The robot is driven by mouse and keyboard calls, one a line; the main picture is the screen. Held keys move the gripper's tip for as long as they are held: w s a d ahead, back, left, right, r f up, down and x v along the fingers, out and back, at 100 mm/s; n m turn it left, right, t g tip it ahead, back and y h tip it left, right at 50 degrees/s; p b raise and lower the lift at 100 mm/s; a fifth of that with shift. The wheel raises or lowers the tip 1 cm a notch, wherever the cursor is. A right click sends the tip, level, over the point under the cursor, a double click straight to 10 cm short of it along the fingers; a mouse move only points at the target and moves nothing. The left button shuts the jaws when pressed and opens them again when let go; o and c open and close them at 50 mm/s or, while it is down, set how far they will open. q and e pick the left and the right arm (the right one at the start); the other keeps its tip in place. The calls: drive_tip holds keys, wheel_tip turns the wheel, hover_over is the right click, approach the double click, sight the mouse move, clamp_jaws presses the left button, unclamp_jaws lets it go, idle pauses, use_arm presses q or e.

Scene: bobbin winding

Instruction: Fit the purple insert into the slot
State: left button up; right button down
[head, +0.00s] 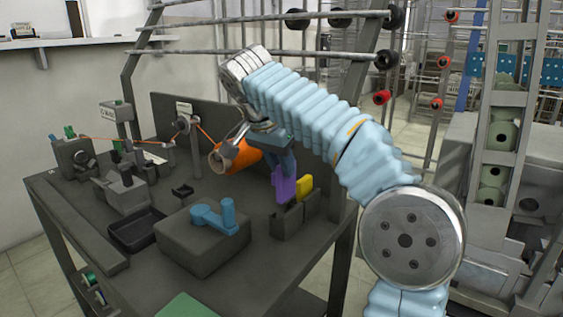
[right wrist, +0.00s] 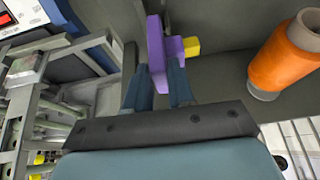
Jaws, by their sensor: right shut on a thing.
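The purple insert (head: 284,185) hangs upright between the fingers of my right gripper (head: 282,158). Its lower end is at the top of the dark slotted block (head: 289,219). I cannot tell whether it is inside a slot or just above it. In the right wrist view the purple insert (right wrist: 157,55) shows between the two blue-grey fingers of my right gripper (right wrist: 157,85), which is shut on it. A yellow insert (head: 305,186) stands in the block just right of the purple one; it also shows in the right wrist view (right wrist: 191,45). My left gripper is not in view.
A grey box (head: 202,246) with a blue handle-like part (head: 212,216) stands in front. A black tray (head: 136,230) is left of it. Metal rails run behind my arm.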

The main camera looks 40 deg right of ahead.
sight(278, 186)
drive_tip(key=shift+f, duration=0.2)
drive_tip(key=shift+f+b, duration=2.35)
drive_tip(key=shift+f, duration=0.45)
drive_tip(key=shift+f, duration=0.15)
drive_tip(key=shift+f+b, duration=0.55)
drive_tip(key=c, duration=0.9)
unclamp_jaws()
